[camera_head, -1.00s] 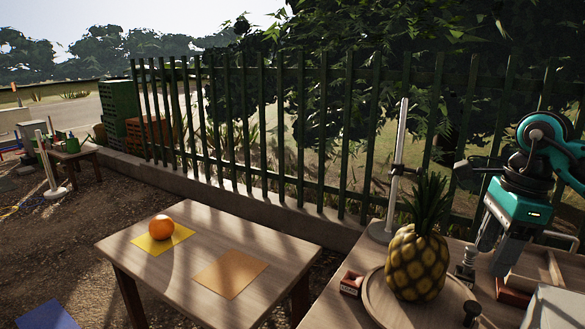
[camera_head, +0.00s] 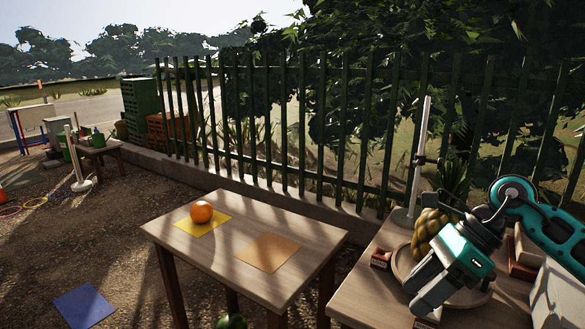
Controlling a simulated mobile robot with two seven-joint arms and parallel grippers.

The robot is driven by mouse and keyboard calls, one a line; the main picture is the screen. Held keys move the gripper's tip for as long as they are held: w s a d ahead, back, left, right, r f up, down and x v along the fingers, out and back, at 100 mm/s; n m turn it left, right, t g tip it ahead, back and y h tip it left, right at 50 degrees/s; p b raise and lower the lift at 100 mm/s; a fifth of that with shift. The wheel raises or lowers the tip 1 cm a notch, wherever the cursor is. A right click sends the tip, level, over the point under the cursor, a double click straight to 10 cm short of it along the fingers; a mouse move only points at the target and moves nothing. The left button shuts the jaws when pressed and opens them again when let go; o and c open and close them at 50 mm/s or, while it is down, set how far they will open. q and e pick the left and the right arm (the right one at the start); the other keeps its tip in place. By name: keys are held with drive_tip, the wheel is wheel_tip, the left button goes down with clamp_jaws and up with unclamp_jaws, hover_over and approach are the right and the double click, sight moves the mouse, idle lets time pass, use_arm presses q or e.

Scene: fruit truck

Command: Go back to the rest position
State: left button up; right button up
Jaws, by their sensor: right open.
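My right gripper (camera_head: 425,302) is at the lower right, in front of the pineapple and over the round wooden board. Its jaws are open, and I see nothing held in them. The teal arm reaches in from the right edge. The pineapple (camera_head: 427,228) stands upright on the round board (camera_head: 402,263), largely hidden behind the gripper. An orange (camera_head: 201,212) rests on a yellow sheet (camera_head: 213,226) on the middle wooden table. My left gripper is out of view.
The middle table (camera_head: 215,256) also bears an empty orange-brown sheet (camera_head: 267,252). A green round fruit (camera_head: 231,321) shows below the table's front edge. A metal pole (camera_head: 421,150) rises behind the pineapple. A blue sheet (camera_head: 85,305) lies on the ground, and a fence runs behind.

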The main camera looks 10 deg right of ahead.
drive_tip(key=s+a+r+m+t+y+p, duration=0.2)
drive_tip(key=a+m+t+y, duration=0.2)
drive_tip(key=a+m+y, duration=0.9)
wheel_tip(320, 180, down, 9)
drive_tip(key=w+d+m+t+h+p, duration=0.1)
drive_tip(key=d+m+t+h, duration=0.2)
drive_tip(key=m+t+h, duration=1.4)
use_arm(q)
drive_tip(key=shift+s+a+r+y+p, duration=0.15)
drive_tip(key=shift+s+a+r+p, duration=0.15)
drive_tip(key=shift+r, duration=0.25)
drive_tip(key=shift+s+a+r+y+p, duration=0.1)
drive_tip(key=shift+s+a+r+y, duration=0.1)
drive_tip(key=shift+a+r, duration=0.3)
use_arm(e)
drive_tip(key=s+d+f+m+g, duration=0.1)
drive_tip(key=s+f+m+g, duration=0.4)
drive_tip(key=f+m, duration=0.3)
drive_tip(key=s+d+f+m+g+h, duration=0.1)
drive_tip(key=s+f+m+g, duration=0.4)
drive_tip(key=s+f+m, duration=0.2)
drive_tip(key=shift+s+d+f+m, duration=0.25)
drive_tip(key=shift+f+m, duration=0.45)
drive_tip(key=shift+m, duration=0.3)
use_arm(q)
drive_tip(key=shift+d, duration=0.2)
use_arm(e)
drive_tip(key=shift+w, duration=0.1)
